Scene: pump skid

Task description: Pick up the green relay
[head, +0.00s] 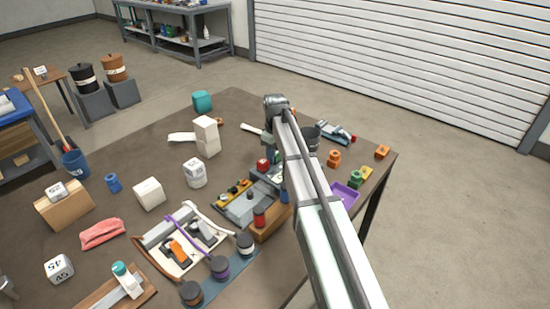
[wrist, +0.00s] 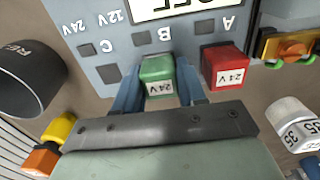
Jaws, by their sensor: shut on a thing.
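The green relay (wrist: 158,72) is a small green block with a white "24V" label, in the middle of the wrist view. My gripper (wrist: 160,92) is shut on it, with one blue-grey finger on each side. The relay is in front of the grey panel (wrist: 112,40), which carries square sockets marked A, B and C; it is near socket B. I cannot tell whether it touches the panel.
A red "24V" relay (wrist: 226,66) is close to the right of my gripper in the wrist view. A dark cup (wrist: 28,78) is at left and a white "35" block (wrist: 290,115) at right. A purple tray (head: 345,195) lies right of my arm.

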